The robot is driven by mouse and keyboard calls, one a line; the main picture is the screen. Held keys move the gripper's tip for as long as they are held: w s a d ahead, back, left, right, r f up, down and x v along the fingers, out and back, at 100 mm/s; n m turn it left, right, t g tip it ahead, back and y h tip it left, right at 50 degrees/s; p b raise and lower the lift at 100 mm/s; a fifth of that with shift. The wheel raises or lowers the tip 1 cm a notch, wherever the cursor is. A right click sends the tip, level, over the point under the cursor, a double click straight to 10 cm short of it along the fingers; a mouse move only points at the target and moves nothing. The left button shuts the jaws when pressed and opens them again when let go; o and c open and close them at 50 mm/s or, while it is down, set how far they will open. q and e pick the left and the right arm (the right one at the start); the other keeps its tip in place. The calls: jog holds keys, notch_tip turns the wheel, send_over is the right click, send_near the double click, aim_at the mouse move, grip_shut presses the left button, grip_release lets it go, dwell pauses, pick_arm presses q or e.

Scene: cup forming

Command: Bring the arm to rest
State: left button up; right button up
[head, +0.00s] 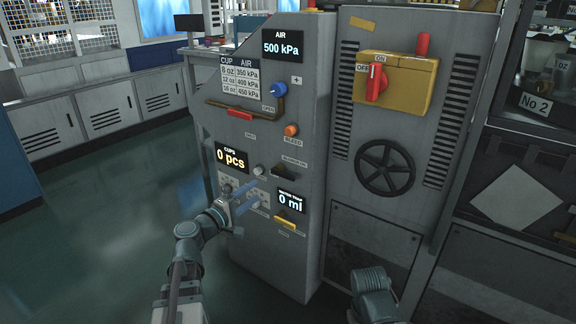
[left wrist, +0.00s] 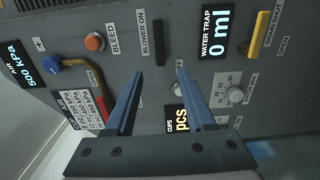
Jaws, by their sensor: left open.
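My left arm comes in from the lower left in the head view. Its gripper (head: 243,196) is in front of the lower part of the grey control panel (head: 215,110), near the cups display (head: 232,157) and the water trap display (head: 290,199). In the left wrist view the two blue fingers of the left gripper (left wrist: 155,88) stand apart with nothing between them. The panel lies beyond the fingertips; whether they touch it I cannot tell. Part of my right arm shows at the bottom of the head view, but its gripper is not visible.
The panel carries a blue knob (head: 278,90), an orange bleed button (head: 291,130), a dark blower lever (left wrist: 159,43) and a yellow drain handle (left wrist: 258,34). A black handwheel (head: 384,168) and a red switch (head: 376,84) are at the right. Open floor (head: 110,225) lies left.

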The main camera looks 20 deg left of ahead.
pick_arm(q)
jog(key=s+d+f+m+g+h, duration=0.1)
jog(key=s+d+f+m+g, duration=0.3)
jog(key=d, duration=0.4)
jog(key=s+d+f+m+g+p, duration=0.1)
jog(key=s+d+f+m+g, duration=0.3)
jog(key=d, duration=0.4)
jog(key=s+d+f+m+g+h, duration=0.1)
jog(key=s+d+f+m+g, duration=0.1)
jog(key=d+f+m+g, duration=0.5)
jog(key=s+d+f+m+g+y+p, duration=0.1)
jog(key=s+f+m+y, duration=0.1)
jog(key=s+y, duration=0.35)
jog(key=s+d+f+m+g+y, duration=0.1)
jog(key=s+f+y, duration=0.25)
jog(key=s, duration=0.35)
notch_tip(320, 180, up, 39)
jog(key=p, duration=3.8)
jog(key=shift+f, duration=0.15)
jog(key=shift+s+a, duration=0.1)
